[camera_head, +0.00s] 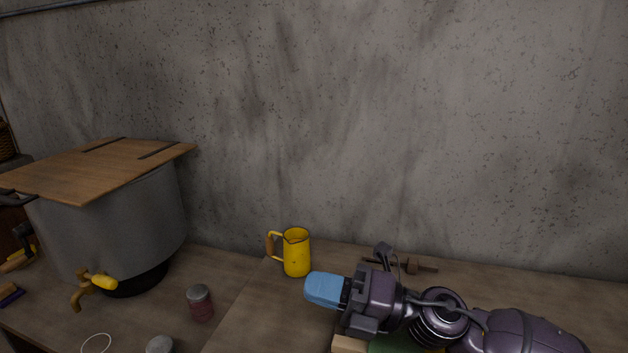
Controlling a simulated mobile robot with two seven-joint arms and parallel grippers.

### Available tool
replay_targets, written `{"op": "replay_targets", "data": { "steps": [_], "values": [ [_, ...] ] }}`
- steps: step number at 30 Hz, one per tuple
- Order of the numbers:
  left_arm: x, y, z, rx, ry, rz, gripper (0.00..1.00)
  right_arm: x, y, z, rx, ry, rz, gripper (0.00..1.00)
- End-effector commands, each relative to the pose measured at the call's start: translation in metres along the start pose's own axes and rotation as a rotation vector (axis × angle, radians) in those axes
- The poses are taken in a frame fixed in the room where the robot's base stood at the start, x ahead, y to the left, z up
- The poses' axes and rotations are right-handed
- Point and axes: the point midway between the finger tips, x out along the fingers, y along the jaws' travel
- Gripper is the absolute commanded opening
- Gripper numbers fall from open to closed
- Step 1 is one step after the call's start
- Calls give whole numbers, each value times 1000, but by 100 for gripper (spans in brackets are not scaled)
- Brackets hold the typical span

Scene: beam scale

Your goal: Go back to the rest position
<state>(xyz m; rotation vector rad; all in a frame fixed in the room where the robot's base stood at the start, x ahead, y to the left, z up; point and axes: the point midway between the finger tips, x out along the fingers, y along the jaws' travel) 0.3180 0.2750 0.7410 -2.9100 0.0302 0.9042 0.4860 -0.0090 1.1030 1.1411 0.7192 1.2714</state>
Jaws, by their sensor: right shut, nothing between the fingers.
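My right gripper (322,289) reaches in from the lower right, its blue fingers pointing left. The fingers are shut together with nothing between them. It hangs over the table, in front of and a little right of a yellow pitcher (297,254); I cannot tell how far apart they are in depth. My left gripper does not show. No whole beam scale can be made out; a green and pale wooden thing (348,344) lies partly hidden under my right gripper.
A big grey pot (125,225) with a wooden board (100,167) on top and a tap (90,286) stands at the left. A red jar (200,303) stands right of it. A brown rod-like thing (412,266) lies near the wall. Table (245,330) between jar and gripper is bare.

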Motion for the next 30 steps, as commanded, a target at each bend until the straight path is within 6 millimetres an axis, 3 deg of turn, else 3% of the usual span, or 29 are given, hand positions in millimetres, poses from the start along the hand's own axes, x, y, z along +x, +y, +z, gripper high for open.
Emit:
{"op": "replay_targets", "data": {
  "steps": [6,9,13,17,21,30],
  "values": [
    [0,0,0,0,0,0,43,-46,-36,50,502,-483,122,0],
    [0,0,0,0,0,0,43,-79,-67,59,715,-676,148,0],
    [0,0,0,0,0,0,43,-126,-113,53,971,-902,169,0],
    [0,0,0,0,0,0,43,-174,-157,29,1199,-1099,186,0],
    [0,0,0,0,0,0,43,-224,-197,-12,1403,-1283,214,0],
    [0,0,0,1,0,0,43,-317,-244,-125,1617,-1614,270,0]
  ]
}}
